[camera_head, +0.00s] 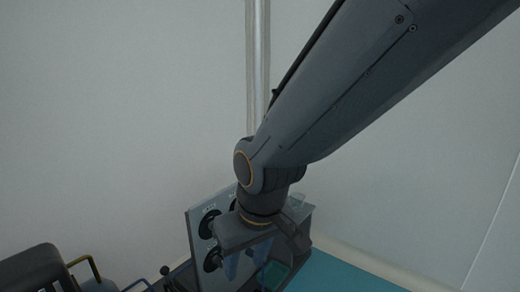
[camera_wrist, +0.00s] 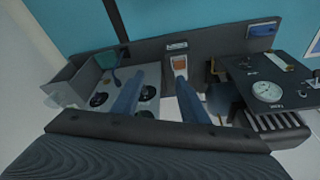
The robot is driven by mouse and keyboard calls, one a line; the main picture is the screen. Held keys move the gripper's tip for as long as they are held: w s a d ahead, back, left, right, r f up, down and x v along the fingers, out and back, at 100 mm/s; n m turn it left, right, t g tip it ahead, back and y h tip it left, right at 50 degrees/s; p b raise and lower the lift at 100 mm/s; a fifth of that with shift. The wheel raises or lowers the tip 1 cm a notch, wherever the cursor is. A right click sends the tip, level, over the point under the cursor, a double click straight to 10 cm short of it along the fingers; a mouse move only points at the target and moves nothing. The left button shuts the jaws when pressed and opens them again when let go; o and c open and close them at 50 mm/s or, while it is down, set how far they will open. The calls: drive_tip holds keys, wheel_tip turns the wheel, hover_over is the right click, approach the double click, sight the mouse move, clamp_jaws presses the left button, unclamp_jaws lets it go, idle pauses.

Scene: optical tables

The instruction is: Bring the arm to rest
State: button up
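My arm (camera_head: 345,90) reaches down from the upper right in the head view, bent at a joint with an orange ring. My gripper (camera_head: 247,262) points down at its end, in front of an upright grey panel (camera_head: 195,222) with black round dials. In the wrist view, the two blue fingers of my gripper (camera_wrist: 160,76) stand apart with nothing seen between them. They hang over or before a light panel with black knobs (camera_wrist: 98,99). I cannot tell whether the fingers touch the panel.
An orange-red switch (camera_wrist: 180,62) sits near the fingertips. A dark box with a round gauge (camera_wrist: 268,91) is at the right of the wrist view. A teal surface (camera_head: 335,276) lies at lower right. A dark chair-like object (camera_head: 35,268) is at lower left. A pale wall stands behind.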

drive_tip(key=s+d+r+g+p, duration=0.2)
drive_tip(key=s+r+g, duration=0.15)
drive_tip(key=s, duration=0.95)
drive_tip(key=d+r+m+p, duration=0.2)
drive_tip(key=d+r+p, duration=0.4)
drive_tip(key=r+p, duration=0.3)
drive_tip(key=d+r+m+h+p, duration=0.1)
drive_tip(key=d+r+p, duration=0.6)
drive_tip(key=p, duration=0.8)
drive_tip(key=d+r+m+h+p, duration=0.1)
drive_tip(key=d+r+m+p, duration=0.2)
drive_tip(key=d+r+p, duration=0.4)
drive_tip(key=shift+r+t+p, duration=0.35)
drive_tip(key=shift+r+p, duration=2.35)
drive_tip(key=shift+r, duration=0.05)
